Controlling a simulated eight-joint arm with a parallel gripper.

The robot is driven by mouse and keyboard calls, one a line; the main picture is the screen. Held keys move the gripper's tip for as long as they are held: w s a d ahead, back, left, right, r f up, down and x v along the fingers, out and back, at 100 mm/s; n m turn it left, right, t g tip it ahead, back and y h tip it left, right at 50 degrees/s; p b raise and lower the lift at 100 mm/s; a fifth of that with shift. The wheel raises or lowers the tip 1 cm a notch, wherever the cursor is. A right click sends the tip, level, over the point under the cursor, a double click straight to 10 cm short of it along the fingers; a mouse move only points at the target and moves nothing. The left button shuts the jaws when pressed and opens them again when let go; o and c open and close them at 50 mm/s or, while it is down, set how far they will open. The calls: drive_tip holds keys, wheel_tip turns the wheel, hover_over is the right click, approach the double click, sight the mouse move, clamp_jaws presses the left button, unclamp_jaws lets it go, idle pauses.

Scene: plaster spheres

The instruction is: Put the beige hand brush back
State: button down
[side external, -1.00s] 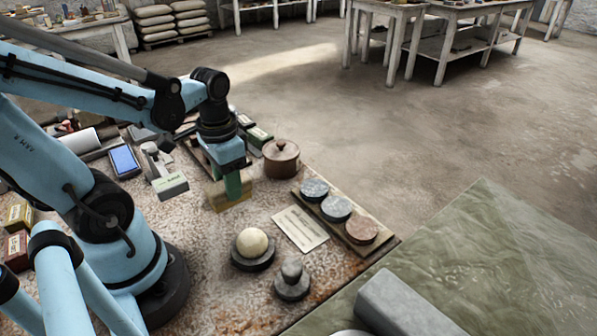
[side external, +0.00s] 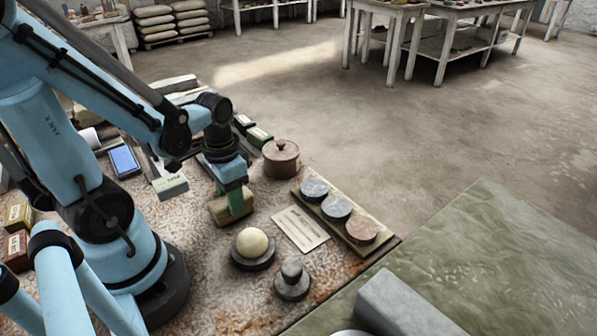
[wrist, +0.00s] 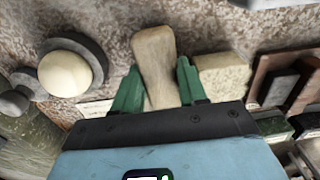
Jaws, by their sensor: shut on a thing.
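The beige hand brush (side external: 219,211) is in my gripper (side external: 237,205), low over the speckled worktop in the side view. Whether its underside touches the worktop I cannot tell. In the wrist view the brush (wrist: 154,50) shows as a tapered, wood-coloured body between my two green fingers, which are shut on it. Its near end is hidden behind the gripper body. A pale rough block (wrist: 224,75) lies just right of the fingers in that view.
A cream ball (side external: 252,242) on a dark round base and a dark knobbed weight (side external: 292,280) stand in front. A white card (side external: 300,228), a board with three discs (side external: 337,208) and a brown lidded pot (side external: 281,157) are to the right. A blue block (side external: 124,161) lies left.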

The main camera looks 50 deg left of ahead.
drive_tip(key=c, duration=0.9)
unclamp_jaws()
drive_tip(key=shift+f, duration=0.1)
drive_tip(key=shift+r, duration=6.05)
drive_tip(key=w+d+t, duration=0.6)
drive_tip(key=w+t, duration=0.1)
drive_tip(key=shift+w+d+f, duration=0.3)
drive_tip(key=shift+w, duration=0.1)
